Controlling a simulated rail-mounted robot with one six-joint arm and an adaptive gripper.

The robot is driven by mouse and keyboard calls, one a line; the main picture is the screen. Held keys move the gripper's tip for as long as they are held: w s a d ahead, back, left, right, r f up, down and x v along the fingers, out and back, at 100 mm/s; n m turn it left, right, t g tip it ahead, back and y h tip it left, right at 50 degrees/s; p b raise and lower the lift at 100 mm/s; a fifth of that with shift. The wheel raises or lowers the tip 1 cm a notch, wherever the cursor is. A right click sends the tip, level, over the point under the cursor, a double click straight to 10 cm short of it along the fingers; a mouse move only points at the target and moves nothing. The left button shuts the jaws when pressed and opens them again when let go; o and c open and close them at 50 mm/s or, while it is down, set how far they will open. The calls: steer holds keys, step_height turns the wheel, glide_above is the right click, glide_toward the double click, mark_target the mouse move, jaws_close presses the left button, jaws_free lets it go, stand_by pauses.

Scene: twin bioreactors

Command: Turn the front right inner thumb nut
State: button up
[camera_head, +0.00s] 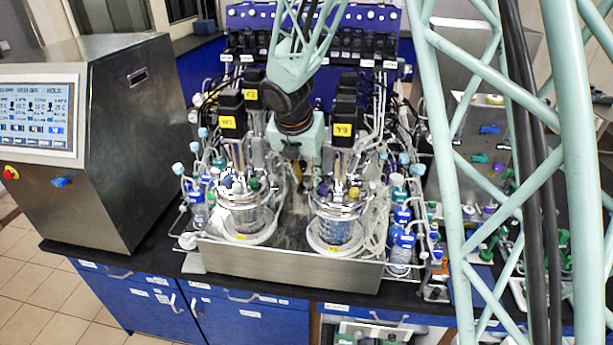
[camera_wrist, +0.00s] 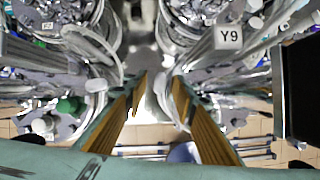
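The front right bioreactor vessel (camera_head: 338,230) is a glass jar with a metal head plate, below a black motor with a yellow label. The front left vessel (camera_head: 242,215) stands beside it. The front right inner thumb nut is too small to make out in either view. My gripper (camera_head: 301,178) hangs between the two motor columns, pointing down, in the gap behind and between the front vessels. In the wrist view, my gripper (camera_wrist: 156,82) has its two brown fingers apart, with nothing visible between them. Its contact with any nut cannot be seen.
The right motor (camera_head: 343,124) and left motor (camera_head: 231,115) stand close on either side of my gripper. Tubing and capped bottles crowd both sides of the metal base (camera_head: 290,266). A steel cabinet with a screen (camera_head: 40,115) stands at left. A Y9 label (camera_wrist: 228,37) shows in the wrist view.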

steer(key=shift+r, duration=0.1)
steer(key=v, duration=1.1)
steer(key=shift+r, duration=0.35)
steer(key=shift+s, duration=0.15)
steer(key=s+d+m+b, duration=1)
steer(key=s+d+m, duration=0.5)
steer(key=s+d, duration=0.35)
steer(key=s+d+f+m+b, duration=0.1)
steer(key=s+f+m+b, duration=0.2)
steer(key=s+m, duration=0.3)
steer(key=s+d+f+m+y+b, duration=0.1)
steer(key=s+d+f+m+b, duration=0.1)
steer(key=s, duration=0.9)
steer(key=s+d+f+m+b, duration=0.1)
steer(key=s+f+m+b, duration=0.3)
steer(key=s+m, duration=0.5)
steer(key=shift+d+f+m+b, duration=0.15)
steer(key=shift+d+m+b, duration=0.15)
steer(key=shift+b, duration=0.75)
